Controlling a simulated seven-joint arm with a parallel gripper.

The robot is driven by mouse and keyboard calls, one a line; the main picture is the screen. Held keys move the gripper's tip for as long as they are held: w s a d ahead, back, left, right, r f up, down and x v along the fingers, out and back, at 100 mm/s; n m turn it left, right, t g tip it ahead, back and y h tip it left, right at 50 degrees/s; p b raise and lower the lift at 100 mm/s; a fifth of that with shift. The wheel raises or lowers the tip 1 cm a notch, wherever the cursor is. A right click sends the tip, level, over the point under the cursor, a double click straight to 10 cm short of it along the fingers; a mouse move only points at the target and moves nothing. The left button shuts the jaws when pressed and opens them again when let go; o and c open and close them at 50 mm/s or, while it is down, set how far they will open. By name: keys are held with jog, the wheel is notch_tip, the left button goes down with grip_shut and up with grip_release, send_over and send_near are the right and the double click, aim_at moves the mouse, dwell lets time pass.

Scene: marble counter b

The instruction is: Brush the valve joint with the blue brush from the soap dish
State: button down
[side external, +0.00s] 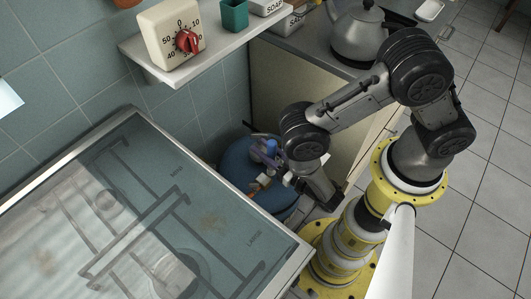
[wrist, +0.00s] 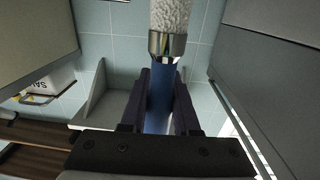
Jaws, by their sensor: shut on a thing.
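In the wrist view, my gripper (wrist: 163,75) is shut on the blue handle of the brush (wrist: 161,92). The brush's metal collar and pale, speckled head point away from me, and the head runs out of the top of the picture. In the side view, my gripper (side external: 282,166) is low over the top of a blue gas cylinder (side external: 236,168), in the gap between the cooker and the cabinet. A small brass-coloured fitting (side external: 260,187) shows at the cylinder top. It cannot be told whether the brush touches it. The valve joint is not clear in the wrist view.
The cooker with a glass lid (side external: 150,210) stands at the left. A kettle (side external: 358,35) stands behind my arm. The gap is narrow.

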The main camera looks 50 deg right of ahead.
jog(key=shift+w+f, duration=0.25)
jog(key=shift+f, duration=1.05)
jog(key=shift+w+f, duration=0.2)
jog(key=shift+f, duration=1.15)
jog(key=shift+w+f, duration=0.25)
jog(key=shift+f, duration=1.05)
jog(key=shift+s, duration=0.7)
jog(key=shift+a, duration=0.15)
notch_tip(320, 180, up, 8)
